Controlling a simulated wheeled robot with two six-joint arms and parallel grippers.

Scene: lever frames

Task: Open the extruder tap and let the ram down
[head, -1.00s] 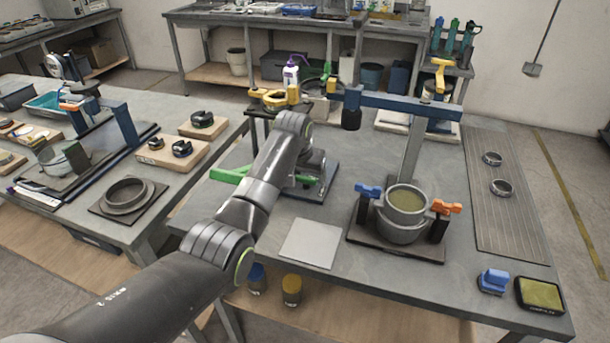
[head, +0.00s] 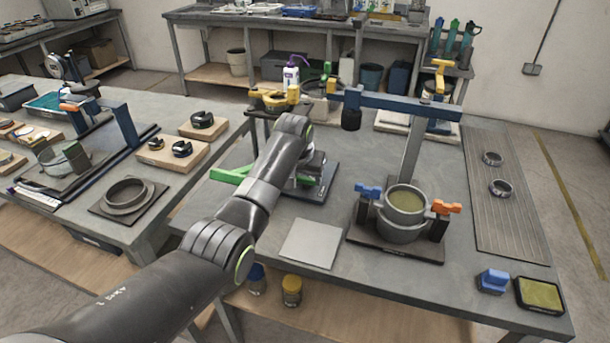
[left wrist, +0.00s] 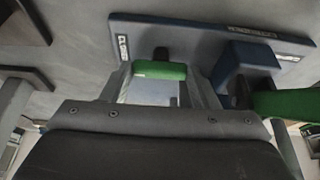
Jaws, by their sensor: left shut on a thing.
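The extruder stands on a dark base plate (head: 322,190) behind my left arm, which hides most of it in the head view. A green bar (head: 230,175) sticks out to the left of my arm. In the left wrist view, my left gripper (left wrist: 160,84) has its fingers closed on a short green handle (left wrist: 160,70), which looks like the tap. A thicker green bar (left wrist: 290,104) lies to the right, by a dark blue block (left wrist: 245,68). The ram cannot be told apart here. My right gripper is not in view.
A grey plate (head: 310,243) lies in front of the extruder. To its right a pot (head: 405,215) stands between blue and orange clamps, under a blue beam (head: 410,104). A yellow-topped fixture (head: 275,98) is behind. The table's right front holds a blue block (head: 493,281) and a sponge tray (head: 540,295).

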